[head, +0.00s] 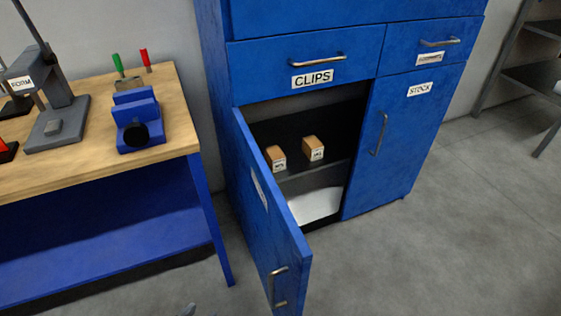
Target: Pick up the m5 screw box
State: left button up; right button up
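Two small brown boxes with white labels stand on the dark shelf (322,172) inside the blue cabinet. The left box (274,154) is nearer the open door, and the right box (313,145) stands a little further right. The labels are too small to read surely, so I cannot tell which one is the M5 screw box. A small grey tip (188,309) at the bottom edge seems to be part of my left gripper. It is far from the boxes, and its opening is hidden. My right gripper is out of view.
The cabinet's left door (262,215) stands open toward me; the right door (402,135), labelled STOCK, is shut. The CLIPS drawer (270,68) above is shut. A white object (315,205) lies below the shelf. A workbench (175,115) with a blue vise (138,125) stands left. Floor at right is clear.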

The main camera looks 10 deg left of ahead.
aim_at(275, 159)
jog(key=l+u, duration=0.2)
jog(key=l, duration=0.15)
jog(key=k+l+u, duration=0.15)
jog(key=l, duration=0.2)
jog(key=l+u, duration=0.65)
jog(key=u, duration=0.15)
jog(key=l+u, duration=0.3)
jog(key=i+l+u, duration=0.1)
jog(key=l+u, duration=0.2)
jog(key=l, duration=0.15)
jog(key=l+u, duration=0.3)
jog(key=l, duration=0.45)
jog(key=l+u, duration=0.3)
jog(key=l, duration=0.45)
jog(key=l+z, duration=0.2)
jog(key=l, duration=0.55)
jog(key=i+l+z, duration=0.1)
jog(key=z, duration=0.3)
jog(key=i+l+z, duration=0.1)
jog(key=z, duration=0.25)
jog(key=i+z, duration=0.1)
jog(key=z, duration=0.3)
jog(key=i+j+z, duration=0.2)
jog(key=i+j, duration=0.1)
jog(key=i, duration=0.1)
